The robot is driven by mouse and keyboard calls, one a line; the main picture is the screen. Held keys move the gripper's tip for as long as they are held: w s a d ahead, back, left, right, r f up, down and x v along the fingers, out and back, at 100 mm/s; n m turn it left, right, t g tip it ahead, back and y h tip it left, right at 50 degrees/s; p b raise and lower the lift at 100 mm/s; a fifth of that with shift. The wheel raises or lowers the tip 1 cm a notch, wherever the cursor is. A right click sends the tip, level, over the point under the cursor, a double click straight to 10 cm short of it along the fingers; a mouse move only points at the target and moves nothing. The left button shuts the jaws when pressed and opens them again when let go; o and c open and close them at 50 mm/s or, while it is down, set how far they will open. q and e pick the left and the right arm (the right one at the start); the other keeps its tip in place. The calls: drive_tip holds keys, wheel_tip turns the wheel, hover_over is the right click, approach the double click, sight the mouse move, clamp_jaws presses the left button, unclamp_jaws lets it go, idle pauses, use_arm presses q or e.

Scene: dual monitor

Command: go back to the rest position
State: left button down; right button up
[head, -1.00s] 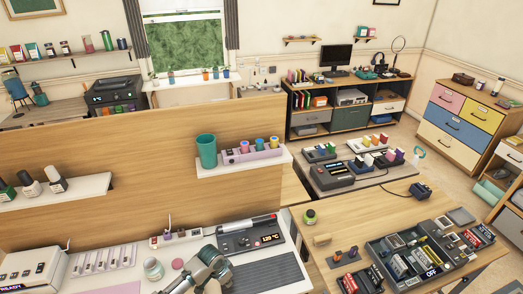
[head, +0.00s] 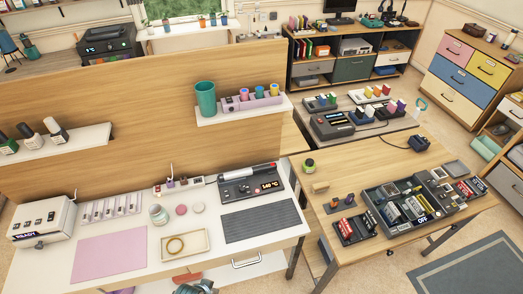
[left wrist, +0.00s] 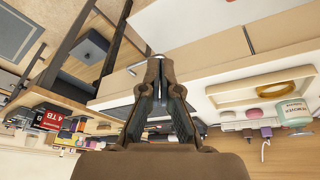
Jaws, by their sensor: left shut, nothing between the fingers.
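In the left wrist view my left gripper (left wrist: 157,68) is shut with nothing between its fingers. It is apart from the furniture. The white workbench (left wrist: 240,75) and the wooden table's edge appear tilted around it. The gripper itself is hidden below the picture there. My right gripper is in neither view.
The wooden table (head: 350,256) at right carries an organizer (head: 386,210). Floor is open at lower right.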

use_arm(q)
drive_tip(key=s+a+r+n+y, duration=0.1)
drive_tip(key=s+a+n+y, duration=0.1)
drive_tip(key=s+a, duration=0.3)
wheel_tip(320, 180, down, 26)
drive_tip(key=s+f+g, duration=0.1)
drive_tip(key=s, duration=0.1)
drive_tip(key=s+a+f+g, duration=0.1)
drive_tip(key=s+a+f, duration=0.2)
drive_tip(key=s+f, duration=1.2)
drive_tip(key=shift+s+m+g, duration=0.3)
drive_tip(key=shift+s+m, duration=0.1)
drive_tip(key=shift+s, duration=0.8)
